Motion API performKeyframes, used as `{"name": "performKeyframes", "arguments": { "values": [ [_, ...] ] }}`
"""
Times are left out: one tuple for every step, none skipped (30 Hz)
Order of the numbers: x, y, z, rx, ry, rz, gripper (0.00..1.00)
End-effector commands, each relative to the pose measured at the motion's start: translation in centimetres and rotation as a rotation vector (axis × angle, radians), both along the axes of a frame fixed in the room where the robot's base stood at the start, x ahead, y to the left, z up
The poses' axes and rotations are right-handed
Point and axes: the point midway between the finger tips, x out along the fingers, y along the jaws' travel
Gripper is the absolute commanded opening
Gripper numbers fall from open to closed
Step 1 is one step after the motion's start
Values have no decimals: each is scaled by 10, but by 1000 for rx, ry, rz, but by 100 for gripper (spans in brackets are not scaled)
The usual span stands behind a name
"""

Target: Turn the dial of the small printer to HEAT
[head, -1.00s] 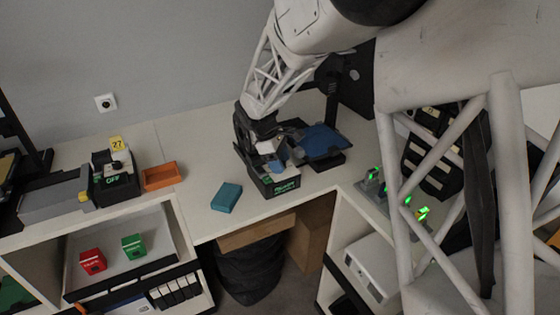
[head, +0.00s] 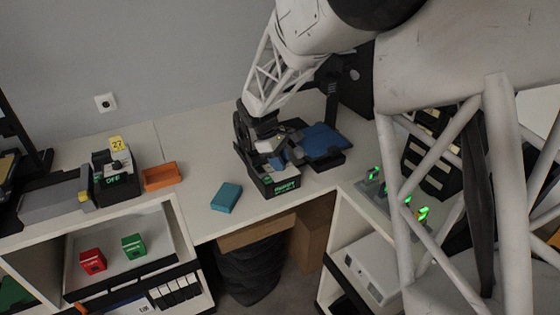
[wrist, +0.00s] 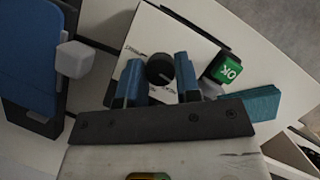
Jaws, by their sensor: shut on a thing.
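The small printer (head: 268,183) stands on the bench under my arm, with a lit green word on its dark front, too small to read surely. Its dark round dial (wrist: 160,69) shows in the wrist view on a white plate (wrist: 148,33) with small print that I cannot read. My gripper (wrist: 159,76) has its two blue fingers on either side of the dial, shut on it. In the head view my gripper (head: 268,139) hides the dial. The dial's pointer direction and the HEAT mark cannot be made out.
A second device (head: 114,183) showing OFF, with a yellow 27 tag, stands at left beside an orange tray (head: 163,177). A teal block (head: 226,198) lies left of the printer. A blue pad (head: 323,140) lies to its right.

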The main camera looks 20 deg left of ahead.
Motion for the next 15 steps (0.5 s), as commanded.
{"name": "performKeyframes", "arguments": {
  "values": [
    [0,0,0,0,0,-28,7],
    [0,0,0,0,0,-49,7],
    [1,0,0,0,1,-77,7],
    [1,0,0,0,0,-100,7],
    [1,0,1,0,1,-124,7],
    [1,0,1,1,1,-156,7],
    [1,0,1,1,-1,-182,7],
    [1,0,1,1,0,-207,7],
    [1,0,0,1,0,-242,7],
    [1,-1,1,0,0,-269,7],
    [1,-1,1,0,1,-294,7],
    [1,-1,1,1,0,-328,7],
    [1,-1,1,1,0,-354,7],
    [2,-1,1,0,0,-379,7],
    [2,-1,0,0,0,-412,7]
  ]
}}
